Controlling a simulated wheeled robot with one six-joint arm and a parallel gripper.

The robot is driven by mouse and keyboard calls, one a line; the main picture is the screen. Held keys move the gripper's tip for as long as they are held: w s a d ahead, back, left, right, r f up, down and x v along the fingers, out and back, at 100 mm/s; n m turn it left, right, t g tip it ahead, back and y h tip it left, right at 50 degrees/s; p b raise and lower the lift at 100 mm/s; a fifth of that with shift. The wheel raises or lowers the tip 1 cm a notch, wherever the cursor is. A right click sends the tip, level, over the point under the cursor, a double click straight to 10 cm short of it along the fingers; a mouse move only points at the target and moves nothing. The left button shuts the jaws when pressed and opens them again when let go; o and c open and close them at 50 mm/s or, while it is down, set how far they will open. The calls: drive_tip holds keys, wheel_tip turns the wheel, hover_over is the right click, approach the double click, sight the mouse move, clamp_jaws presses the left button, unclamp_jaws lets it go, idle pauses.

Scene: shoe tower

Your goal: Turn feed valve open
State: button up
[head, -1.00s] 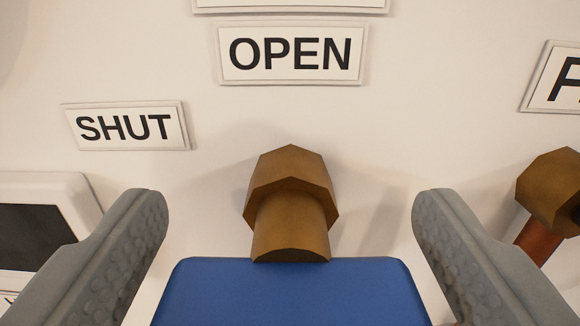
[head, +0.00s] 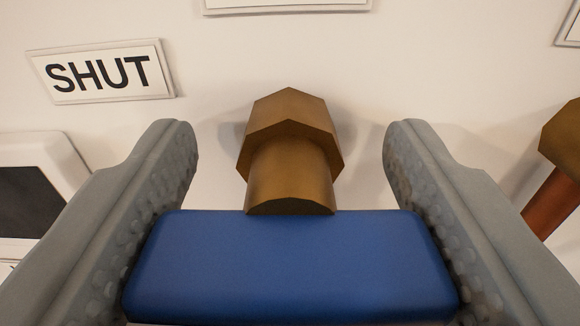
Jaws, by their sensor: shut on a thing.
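The feed valve has a blue handle (head: 290,268) on a brass hex stem (head: 290,165) that comes out of the white panel. The handle lies crosswise, level in the picture. My gripper (head: 290,165) has one grey finger at each end of the handle, and both inner pads touch its ends, so it is shut on the handle. The SHUT sign (head: 101,72) is up and left of the stem. A white sign (head: 287,4) above the stem shows only its lower edge, with no text in view.
A white-framed dark screen (head: 30,205) is at the left. A second brass fitting (head: 562,145) with a copper-coloured pipe (head: 552,200) is at the right edge. A sign corner (head: 569,30) shows at the upper right. The panel (head: 440,70) between is bare.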

drive_tip(key=m, duration=0.8)
drive_tip(key=shift+d+f+m, duration=0.1)
drive_tip(key=shift+m, duration=0.2)
drive_tip(key=m, duration=0.4)
drive_tip(key=shift+m, duration=0.3)
drive_tip(key=m, duration=0.4)
drive_tip(key=shift+f, duration=0.15)
drive_tip(key=shift+m, duration=0.3)
drive_tip(key=o, duration=1)
drive_tip(key=shift+d, duration=0.1)
drive_tip(key=shift+s, duration=0.1)
